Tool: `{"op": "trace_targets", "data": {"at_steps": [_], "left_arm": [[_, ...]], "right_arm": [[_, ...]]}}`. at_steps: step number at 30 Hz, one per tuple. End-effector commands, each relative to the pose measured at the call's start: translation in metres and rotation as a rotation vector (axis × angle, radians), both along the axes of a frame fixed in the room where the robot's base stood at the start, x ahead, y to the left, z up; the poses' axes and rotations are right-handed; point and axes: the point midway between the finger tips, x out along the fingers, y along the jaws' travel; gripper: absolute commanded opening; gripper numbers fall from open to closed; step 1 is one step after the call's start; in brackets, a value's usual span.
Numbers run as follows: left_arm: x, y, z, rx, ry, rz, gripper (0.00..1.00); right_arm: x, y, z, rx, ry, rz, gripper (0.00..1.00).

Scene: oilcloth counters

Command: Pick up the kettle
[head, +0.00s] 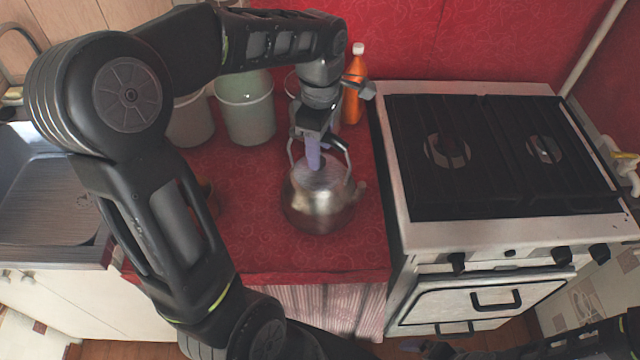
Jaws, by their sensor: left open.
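A silver metal kettle (317,208) stands upright on the red patterned counter (250,245), its spout toward the right. Its dark handle rises over the lid. My left gripper (314,158) reaches down from above and is at the handle, over the lid. It is open; whether its fingers touch the handle I cannot tell. The gripper hides part of the handle and lid.
Pale buckets (246,108) and an orange bottle (354,85) with a white cap stand behind the kettle. A gas stove (410,222) with black grates is close on the right. A metal sink (45,215) is on the left. The counter in front of the kettle is clear.

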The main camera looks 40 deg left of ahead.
Motion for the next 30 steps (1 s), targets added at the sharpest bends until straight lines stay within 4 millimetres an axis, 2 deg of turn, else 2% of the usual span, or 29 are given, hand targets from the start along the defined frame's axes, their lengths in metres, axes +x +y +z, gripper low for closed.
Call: {"op": "trace_targets", "data": {"at_steps": [8,25,30], "left_arm": [[0.0001,0.0000,0.0004,0.000,0.000,0.000,0.47],[0.0001,0.0000,0.0004,0.000,0.000,0.000,0.01],[0.0000,0.0000,0.0004,0.000,0.000,0.000,0.00]], "right_arm": [[0.0000,0.0000,0.0000,0.000,0.000,0.000,0.98],[0.0000,0.0000,0.0000,0.000,0.000,0.000,0.98],[0.0000,0.0000,0.0000,0.000,0.000,0.000,0.98]]}}
